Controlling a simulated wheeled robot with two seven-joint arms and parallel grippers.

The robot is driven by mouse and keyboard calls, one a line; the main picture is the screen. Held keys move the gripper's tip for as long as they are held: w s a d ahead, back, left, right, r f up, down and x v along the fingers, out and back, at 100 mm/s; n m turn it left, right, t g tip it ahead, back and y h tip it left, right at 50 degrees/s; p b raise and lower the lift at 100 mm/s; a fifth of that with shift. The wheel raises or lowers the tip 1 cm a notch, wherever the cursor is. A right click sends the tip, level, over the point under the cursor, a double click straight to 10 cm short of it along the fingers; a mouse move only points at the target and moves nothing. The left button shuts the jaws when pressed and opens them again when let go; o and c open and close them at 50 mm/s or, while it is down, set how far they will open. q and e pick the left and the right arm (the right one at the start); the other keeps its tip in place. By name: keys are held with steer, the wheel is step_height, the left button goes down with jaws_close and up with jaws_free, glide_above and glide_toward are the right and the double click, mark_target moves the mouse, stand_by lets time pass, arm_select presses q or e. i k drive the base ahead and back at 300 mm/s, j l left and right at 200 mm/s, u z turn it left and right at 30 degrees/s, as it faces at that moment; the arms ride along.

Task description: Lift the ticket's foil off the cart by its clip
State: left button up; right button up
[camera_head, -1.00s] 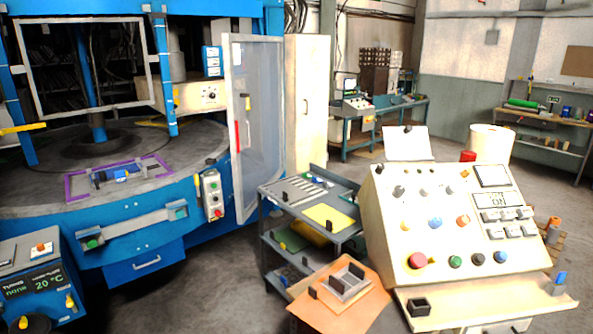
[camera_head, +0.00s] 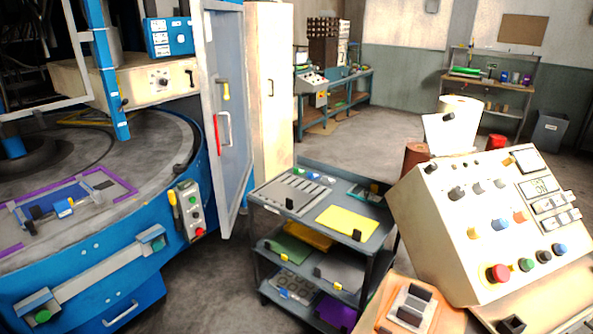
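The grey cart (camera_head: 262,205) stands in the middle with several shelves. On its top, a yellow foil sheet (camera_head: 346,222) lies flat, with a small black clip (camera_head: 357,235) at its near edge. The middle shelf holds a green sheet (camera_head: 290,249), an orange-yellow sheet (camera_head: 308,236) and a grey sheet (camera_head: 341,271). A purple sheet (camera_head: 336,312) lies on the bottom shelf. A white paper (camera_head: 446,136) with a dark clip stands behind the console; no writing is legible, and I cannot tell whether it is the ticket. Neither gripper is in view.
A beige control console (camera_head: 440,215) stands close on the cart's right. An orange board (camera_head: 385,315) with a small block is in front. The blue round machine (camera_head: 110,245) and its open glass door (camera_head: 228,120) are left. Bare floor (camera_head: 215,285) lies between machine and cart.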

mark_target(285, 190)
steer(key=i+j+z, duration=0.25)
steer(key=i+j, duration=0.15)
steer(key=j, duration=0.2)
steer(key=i+j+z, duration=0.1)
steer(key=j, duration=0.25)
steer(key=i+j+z, duration=0.1)
steer(key=i+j, duration=0.15)
steer(key=i+j+z, duration=0.15)
steer(key=j, duration=0.35)
steer(key=i+j+z, duration=0.15)
steer(key=i+j, duration=0.2)
steer(key=i+j+z, duration=0.2)
steer(key=i+j, duration=0.15)
steer(key=i+j+z, duration=0.15)
steer(key=i+j, duration=0.2)
steer(key=j, duration=0.25)
steer(key=z, duration=1)
steer(key=i+j, duration=0.05)
steer(key=j, duration=0.05)
